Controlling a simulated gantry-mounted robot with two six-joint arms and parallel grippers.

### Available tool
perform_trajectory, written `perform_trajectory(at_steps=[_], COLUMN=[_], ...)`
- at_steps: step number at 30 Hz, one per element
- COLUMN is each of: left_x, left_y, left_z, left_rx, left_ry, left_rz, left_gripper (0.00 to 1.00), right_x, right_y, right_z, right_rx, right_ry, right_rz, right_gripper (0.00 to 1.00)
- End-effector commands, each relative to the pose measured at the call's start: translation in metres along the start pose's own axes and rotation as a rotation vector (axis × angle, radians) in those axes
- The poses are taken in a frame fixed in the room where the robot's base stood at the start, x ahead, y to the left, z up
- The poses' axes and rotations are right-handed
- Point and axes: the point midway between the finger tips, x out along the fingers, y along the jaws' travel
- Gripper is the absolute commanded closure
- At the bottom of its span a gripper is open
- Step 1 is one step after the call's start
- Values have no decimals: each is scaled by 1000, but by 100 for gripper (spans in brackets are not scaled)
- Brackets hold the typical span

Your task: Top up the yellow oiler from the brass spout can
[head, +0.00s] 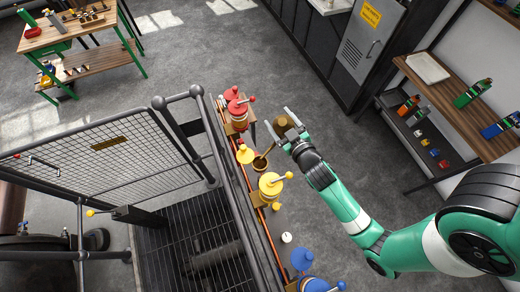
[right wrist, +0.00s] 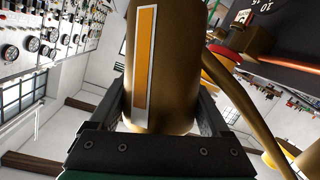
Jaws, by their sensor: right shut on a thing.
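The brass spout can (head: 283,126) is held in my right gripper (head: 288,128), whose fingers are shut around its body. In the right wrist view the can (right wrist: 172,65) fills the middle, with an orange stripe in a pale frame, and its thin spout (right wrist: 232,105) runs down to the right. In the head view the spout slants toward a brown open cup (head: 260,163) beside the yellow oiler (head: 270,184). A yellow dome (head: 245,154) is left of the cup. I cannot tell whether oil flows or the spout tip touches the cup. My left gripper is out of view.
A red oiler (head: 238,108) stands farther along the same rail, and a blue one (head: 302,260) nearer. A mesh guard (head: 100,165) borders the rail on the left. A white round gauge (head: 287,238) sits between yellow and blue. Shelves (head: 450,90) stand at right.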

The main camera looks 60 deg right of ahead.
Motion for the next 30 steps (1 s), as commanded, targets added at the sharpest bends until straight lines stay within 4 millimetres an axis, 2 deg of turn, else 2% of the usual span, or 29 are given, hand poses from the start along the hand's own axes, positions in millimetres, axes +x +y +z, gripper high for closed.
perform_trajectory(at_steps=[18,30], left_x=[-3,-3], left_y=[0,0], left_z=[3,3], left_rx=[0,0], left_ry=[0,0], left_rz=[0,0], left_gripper=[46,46], right_x=[-2,-2], right_y=[4,4], right_z=[-11,-11], right_rx=[-58,-58], right_ry=[35,35], right_rz=[25,24], right_gripper=[100,100])
